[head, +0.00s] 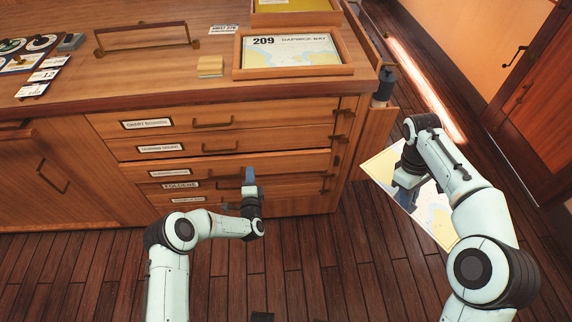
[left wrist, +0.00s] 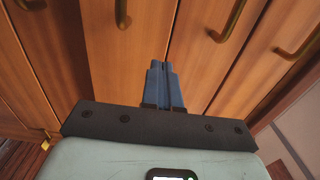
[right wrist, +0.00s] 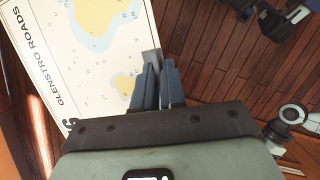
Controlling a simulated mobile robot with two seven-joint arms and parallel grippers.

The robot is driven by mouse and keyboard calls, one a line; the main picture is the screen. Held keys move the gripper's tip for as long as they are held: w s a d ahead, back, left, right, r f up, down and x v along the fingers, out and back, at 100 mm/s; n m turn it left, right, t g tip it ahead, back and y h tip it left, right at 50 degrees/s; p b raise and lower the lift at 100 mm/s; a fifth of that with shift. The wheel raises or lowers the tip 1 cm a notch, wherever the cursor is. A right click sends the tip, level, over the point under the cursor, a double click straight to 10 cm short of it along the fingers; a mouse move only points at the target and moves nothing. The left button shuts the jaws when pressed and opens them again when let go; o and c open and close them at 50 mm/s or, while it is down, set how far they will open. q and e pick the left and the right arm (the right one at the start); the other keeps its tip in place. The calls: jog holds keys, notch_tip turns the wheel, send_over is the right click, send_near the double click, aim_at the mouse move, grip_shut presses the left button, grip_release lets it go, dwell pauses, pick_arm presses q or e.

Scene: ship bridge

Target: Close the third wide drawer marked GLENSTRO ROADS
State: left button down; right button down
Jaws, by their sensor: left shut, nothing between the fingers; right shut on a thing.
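The cabinet front carries a stack of wide drawers with labels and bar handles. The third wide drawer (head: 205,163) has a small label that I cannot read, and the front below it is in shadow. My right gripper (right wrist: 158,62) is shut on the edge of a chart (right wrist: 95,45) printed GLENSTRO ROADS, held over the floor right of the cabinet.
On the cabinet top stand a wooden tray (head: 347,71) with chart 209, a yellow block (head: 210,66) and a bar-handled frame (head: 140,48). A narrow column with handles (head: 343,138) is right of the drawers. Dark plank floor (head: 300,255) lies clear in front.

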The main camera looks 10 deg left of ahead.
aim_at(250, 159)
pick_arm(q)
jog(key=shift+b+x, duration=0.4)
jog(key=shift+x, duration=1.6)
pick_arm(e)
jog(key=shift+f, duration=0.65)
jog(key=shift+f, duration=0.1)
